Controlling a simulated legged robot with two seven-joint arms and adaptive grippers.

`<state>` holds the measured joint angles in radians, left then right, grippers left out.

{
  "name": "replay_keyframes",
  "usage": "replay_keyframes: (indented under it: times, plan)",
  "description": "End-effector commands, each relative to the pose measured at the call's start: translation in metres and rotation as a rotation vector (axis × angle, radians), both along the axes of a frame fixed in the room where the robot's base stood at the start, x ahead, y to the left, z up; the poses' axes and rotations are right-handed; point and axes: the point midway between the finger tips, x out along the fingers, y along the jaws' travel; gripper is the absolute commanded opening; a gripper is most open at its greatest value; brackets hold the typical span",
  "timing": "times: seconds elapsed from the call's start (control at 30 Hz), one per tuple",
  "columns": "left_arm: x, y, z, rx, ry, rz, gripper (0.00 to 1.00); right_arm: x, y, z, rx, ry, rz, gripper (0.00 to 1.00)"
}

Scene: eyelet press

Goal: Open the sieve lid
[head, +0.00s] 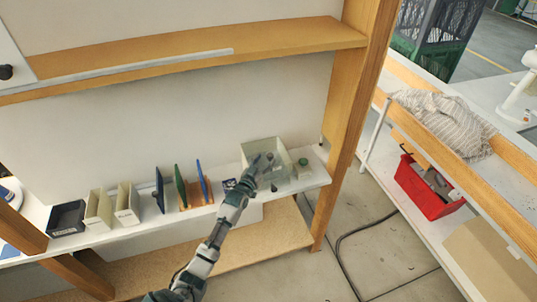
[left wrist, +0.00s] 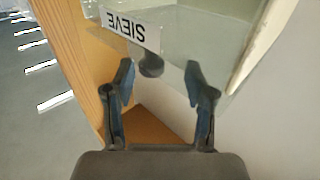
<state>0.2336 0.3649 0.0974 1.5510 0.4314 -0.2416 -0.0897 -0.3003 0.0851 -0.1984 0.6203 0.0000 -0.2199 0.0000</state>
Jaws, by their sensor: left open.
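The sieve box, a pale open-looking container (head: 262,148) with clear greenish walls, stands near the right end of the white shelf in the head view. In the left wrist view a clear panel (left wrist: 200,40) carries a white label reading SIEVE (left wrist: 130,29), seen upside down. A dark round knob (left wrist: 151,66) sits on this panel below the label. My left gripper (head: 264,161) reaches over the box; it also shows in the left wrist view (left wrist: 159,74). Its fingers are open, one on each side of the knob; contact cannot be told. My right gripper is out of view.
Left along the shelf are a dark tray (head: 67,218), cream bins (head: 112,209) and upright blue and green panels (head: 180,187). A small clear item (head: 303,173) lies right of the box. A wooden post (head: 352,110) rises at the shelf's right end.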

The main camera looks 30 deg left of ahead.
Motion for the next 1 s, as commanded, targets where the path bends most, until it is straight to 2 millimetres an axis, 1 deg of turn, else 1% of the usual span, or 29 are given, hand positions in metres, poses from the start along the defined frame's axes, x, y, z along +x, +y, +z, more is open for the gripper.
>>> replay_keyframes:
  times: [0.03, 0.3, 0.6, 1.0]
  plan:
    - [-0.004, -0.001, 0.002, -0.001, 0.0, -0.001, 0.55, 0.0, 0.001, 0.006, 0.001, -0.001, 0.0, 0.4]
    - [-0.025, -0.006, 0.004, 0.002, 0.002, -0.002, 0.55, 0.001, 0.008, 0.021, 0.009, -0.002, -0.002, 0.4]
    - [-0.048, -0.005, 0.003, -0.001, 0.002, -0.002, 0.55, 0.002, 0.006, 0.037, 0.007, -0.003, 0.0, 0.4]
    - [-0.078, -0.008, 0.005, 0.0, 0.002, -0.003, 0.55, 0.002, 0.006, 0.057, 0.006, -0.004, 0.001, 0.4]
